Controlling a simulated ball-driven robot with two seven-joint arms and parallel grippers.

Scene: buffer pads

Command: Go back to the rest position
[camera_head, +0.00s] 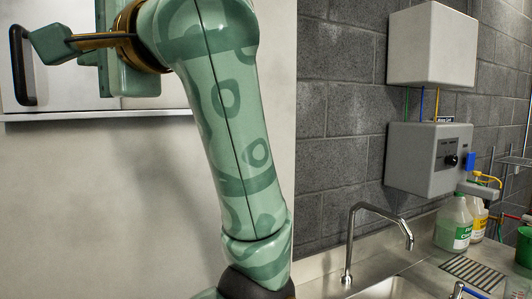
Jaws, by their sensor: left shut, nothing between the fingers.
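My left arm, pale green with darker green patterns, rises from the bottom middle and bends to the upper left in the head view. My left gripper (52,44), dark green with a bronze-coloured bar, is at the upper left, partly hidden by the arm. It is shut and holds nothing. It shows just right of a black handle (20,68) on a pale cabinet front (60,95); I cannot tell whether they touch. My right gripper is not in view.
A sink counter (430,275) with a curved metal tap (350,235) is at the lower right. A grey control box (425,160) and a white box (432,45) hang on the block wall (335,110). The plain wall (90,210) below the cabinet is clear.

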